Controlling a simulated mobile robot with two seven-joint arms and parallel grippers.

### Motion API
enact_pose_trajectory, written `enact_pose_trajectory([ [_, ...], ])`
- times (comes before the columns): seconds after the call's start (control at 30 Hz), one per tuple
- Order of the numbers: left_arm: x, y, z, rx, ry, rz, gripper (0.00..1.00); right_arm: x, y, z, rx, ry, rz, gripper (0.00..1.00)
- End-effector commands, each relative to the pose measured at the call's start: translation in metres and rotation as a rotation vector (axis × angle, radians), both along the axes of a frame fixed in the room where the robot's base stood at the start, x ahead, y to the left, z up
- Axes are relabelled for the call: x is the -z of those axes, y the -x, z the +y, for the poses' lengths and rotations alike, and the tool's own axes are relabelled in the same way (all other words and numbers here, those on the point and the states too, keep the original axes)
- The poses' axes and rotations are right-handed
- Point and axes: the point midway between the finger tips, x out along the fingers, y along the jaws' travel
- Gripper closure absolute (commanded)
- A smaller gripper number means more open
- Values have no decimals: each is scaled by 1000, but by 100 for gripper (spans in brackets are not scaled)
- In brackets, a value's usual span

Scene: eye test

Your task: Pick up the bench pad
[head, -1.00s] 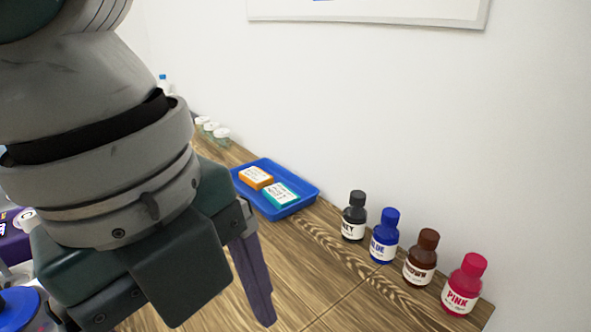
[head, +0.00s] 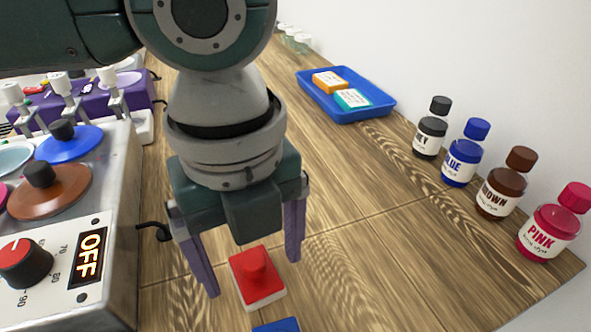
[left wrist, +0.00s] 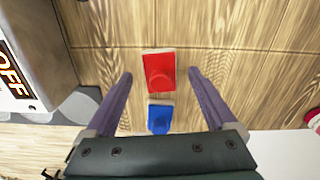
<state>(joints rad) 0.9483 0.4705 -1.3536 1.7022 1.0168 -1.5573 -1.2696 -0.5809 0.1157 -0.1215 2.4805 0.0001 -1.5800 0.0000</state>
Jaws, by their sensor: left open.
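Two knobbed pads lie on the wooden bench (head: 350,250); I cannot tell which one the task calls the bench pad. The red pad (head: 245,274) has a round red knob and a pale base, and also shows in the left wrist view (left wrist: 159,60). A blue pad (head: 277,326) is cut off by the lower edge in the head view; the left wrist view shows it whole (left wrist: 160,119), with its own knob. My left gripper (head: 252,277) is open and empty, pointing down, its purple fingers on either side of the red pad in both views. Its height above the pad is unclear. My right gripper is not in view.
A metal device (head: 95,255) with a dial and OFF display stands close on the left. A blue tray (head: 385,107) holds an orange and a teal block. Several dye bottles (head: 462,155) line the right by the wall. Bench between is clear.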

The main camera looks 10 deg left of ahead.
Motion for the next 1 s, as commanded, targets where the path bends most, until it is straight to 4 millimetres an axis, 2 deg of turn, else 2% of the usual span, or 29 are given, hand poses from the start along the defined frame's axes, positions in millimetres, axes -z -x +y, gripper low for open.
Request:
enact_pose_trajectory([
  [0.1, 8, 1, 0, 2, -1, -1, 10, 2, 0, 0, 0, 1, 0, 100],
  [0.3, 8, 0, 0, 2, 0, -1, 10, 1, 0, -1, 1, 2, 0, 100],
  [1.0, 7, 0, 0, 1, 0, -1, 89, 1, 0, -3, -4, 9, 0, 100],
])
